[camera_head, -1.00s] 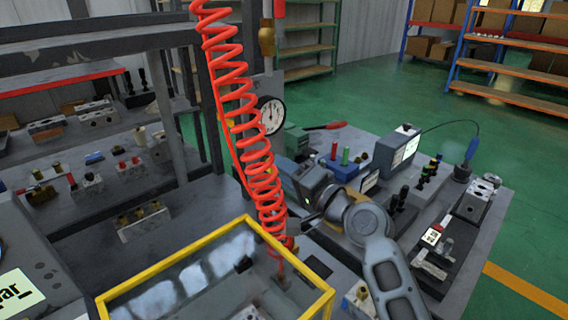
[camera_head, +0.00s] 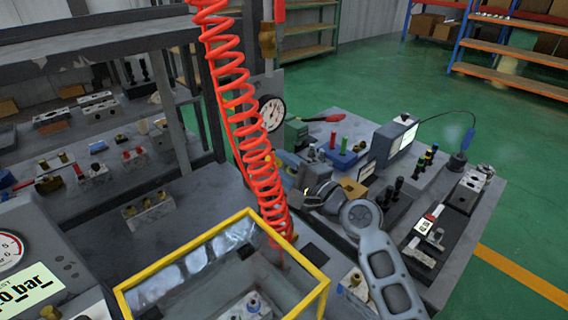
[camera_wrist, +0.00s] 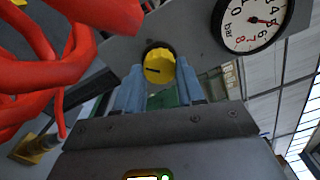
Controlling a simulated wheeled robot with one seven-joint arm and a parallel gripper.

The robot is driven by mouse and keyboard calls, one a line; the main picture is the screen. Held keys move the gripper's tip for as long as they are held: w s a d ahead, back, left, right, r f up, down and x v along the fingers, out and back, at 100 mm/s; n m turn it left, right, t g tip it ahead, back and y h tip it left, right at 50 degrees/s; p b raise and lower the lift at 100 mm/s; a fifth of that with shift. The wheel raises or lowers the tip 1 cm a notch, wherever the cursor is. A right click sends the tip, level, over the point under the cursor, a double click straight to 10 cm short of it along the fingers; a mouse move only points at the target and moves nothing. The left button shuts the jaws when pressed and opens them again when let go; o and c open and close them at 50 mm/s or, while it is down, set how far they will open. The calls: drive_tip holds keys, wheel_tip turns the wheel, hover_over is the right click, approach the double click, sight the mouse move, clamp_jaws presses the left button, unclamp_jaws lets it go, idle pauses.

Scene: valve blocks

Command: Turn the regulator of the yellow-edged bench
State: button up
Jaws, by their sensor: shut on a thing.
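In the wrist view, the regulator's round yellow knob (camera_wrist: 160,66) with a dark mark sits between the blue-grey fingers of my gripper (camera_wrist: 158,84). The fingers are shut on the knob's sides. The mark points to the left. A round white gauge (camera_wrist: 252,22) is fixed to the grey plate at the upper right of the knob. In the head view the gauge (camera_head: 270,112) shows behind the red coiled hose (camera_head: 238,100). My gripper's body is right of the hose there; its fingertips and the knob cannot be made out. The yellow-edged clear guard (camera_head: 157,274) stands in front on the bench.
The red hose hangs close to the left of my gripper, also in the wrist view (camera_wrist: 45,80). The bench's right part holds a box with a screen (camera_head: 396,140), several valve blocks and fittings. Green floor (camera_head: 390,80) is free beyond it.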

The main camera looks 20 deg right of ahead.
idle(0.4)
drive_tip(key=o, duration=1)
drive_tip(key=shift+o, duration=0.2)
drive_tip(key=b+v, duration=0.1)
drive_tip(key=v, duration=0.6)
drive_tip(key=shift+s+b, duration=0.35)
drive_tip(key=shift+d, duration=0.15)
